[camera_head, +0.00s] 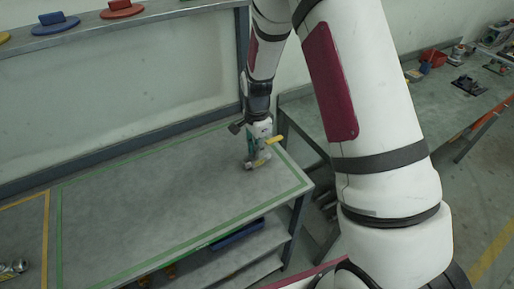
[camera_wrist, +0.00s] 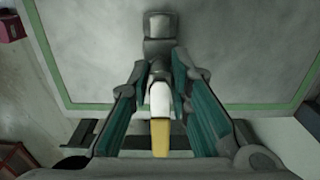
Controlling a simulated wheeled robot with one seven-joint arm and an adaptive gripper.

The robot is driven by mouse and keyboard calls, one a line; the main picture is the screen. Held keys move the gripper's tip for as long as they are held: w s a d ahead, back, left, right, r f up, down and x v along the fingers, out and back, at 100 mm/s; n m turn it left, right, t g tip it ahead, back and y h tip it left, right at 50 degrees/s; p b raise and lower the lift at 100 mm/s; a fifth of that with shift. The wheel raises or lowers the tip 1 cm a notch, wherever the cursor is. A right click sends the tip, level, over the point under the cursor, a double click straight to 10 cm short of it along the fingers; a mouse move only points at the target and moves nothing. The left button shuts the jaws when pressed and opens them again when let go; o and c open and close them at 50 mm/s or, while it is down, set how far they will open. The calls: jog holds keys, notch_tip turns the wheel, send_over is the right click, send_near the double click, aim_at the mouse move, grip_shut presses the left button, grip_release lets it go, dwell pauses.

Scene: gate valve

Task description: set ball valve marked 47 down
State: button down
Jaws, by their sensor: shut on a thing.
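A metal ball valve (camera_wrist: 158,47) with a yellow lever (camera_wrist: 160,138) is between the fingers of my gripper (camera_wrist: 160,72) in the wrist view. The gripper is shut on it. A white patch shows on the valve between the fingers, but no number is legible. In the head view my gripper (camera_head: 257,152) is low at the right end of the workbench (camera_head: 150,220), inside the green outline. The valve's yellow lever (camera_head: 275,140) sticks out to the right. I cannot tell whether the valve touches the bench top.
Another metal fitting (camera_head: 12,270) lies at the bench's left, within a yellow outline (camera_head: 44,240). The green-outlined surface is otherwise clear. A shelf at the back holds a blue (camera_head: 55,24) and a red part (camera_head: 122,9). Another table (camera_head: 420,110) stands at right.

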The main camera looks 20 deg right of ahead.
jog(key=c, duration=1.5)
grip_release()
notch_tip(320, 180, up, 12)
jog(key=b, duration=0.2)
jog(key=s+r+n+t, duration=0.3)
jog(key=s+r+n, duration=0.4)
jog(key=s+r, duration=0.5)
jog(key=s+r+n+t, duration=0.1)
jog(key=s+r+n, duration=0.1)
jog(key=s+n, duration=0.1)
jog(key=s+r+n, duration=0.2)
jog(key=s+n, duration=0.1)
jog(key=s, duration=0.2)
jog(key=s+r+n+t, duration=0.1)
jog(key=s+r+n, duration=0.1)
jog(key=s, duration=0.2)
jog(key=shift+d+r+n+t, duration=0.3)
jog(key=shift+d+r+n, duration=0.05)
jog(key=shift+r+n, duration=0.05)
